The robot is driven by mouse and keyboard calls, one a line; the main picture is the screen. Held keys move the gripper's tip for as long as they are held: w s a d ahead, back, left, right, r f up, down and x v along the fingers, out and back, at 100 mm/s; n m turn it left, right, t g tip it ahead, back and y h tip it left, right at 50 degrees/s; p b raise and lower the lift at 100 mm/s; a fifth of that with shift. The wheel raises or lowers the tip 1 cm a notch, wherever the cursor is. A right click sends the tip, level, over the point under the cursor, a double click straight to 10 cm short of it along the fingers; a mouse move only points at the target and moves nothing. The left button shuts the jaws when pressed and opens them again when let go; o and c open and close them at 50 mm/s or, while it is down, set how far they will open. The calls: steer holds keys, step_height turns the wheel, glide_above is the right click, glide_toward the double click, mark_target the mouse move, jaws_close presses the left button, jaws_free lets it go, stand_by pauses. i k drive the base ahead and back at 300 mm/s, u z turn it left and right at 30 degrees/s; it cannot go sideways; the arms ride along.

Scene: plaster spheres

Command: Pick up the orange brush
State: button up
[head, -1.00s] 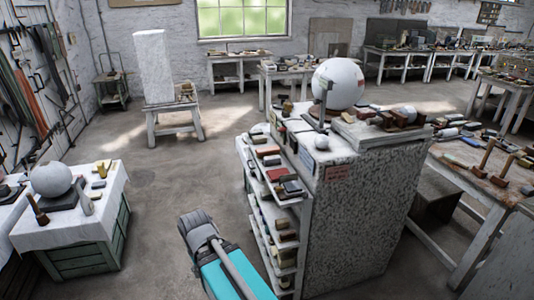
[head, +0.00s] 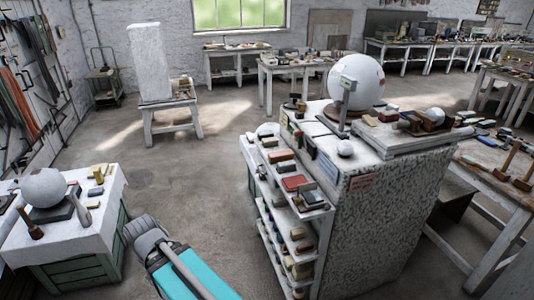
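I cannot pick out an orange brush for certain; the many small items are too small to tell apart. The speckled shelf unit (head: 375,225) holds blocks and tools on its top and side shelves. A reddish block (head: 294,183) lies on its upper side shelf. On the left, a white-topped table (head: 75,232) bears a plaster sphere (head: 44,187), a brown-handled tool (head: 30,225) and small blocks. My grey and teal arm shows at the bottom, between this table and the shelf unit. My gripper is not visible.
A large white sphere (head: 356,82) stands on the shelf unit. A worktable with wooden mallets (head: 507,157) is at the right. A tall white block (head: 151,62) rests on a stand (head: 172,127) further back. The floor (head: 205,165) between is clear.

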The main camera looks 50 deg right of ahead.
mark_target(274, 158)
steer(key=u, duration=0.1)
steer(key=i, duration=0.8)
steer(key=z, duration=0.7)
steer(key=i, duration=0.7)
steer(key=z, duration=0.45)
steer(key=k, duration=0.95)
steer(key=z, duration=0.15)
steer(key=i, duration=0.35)
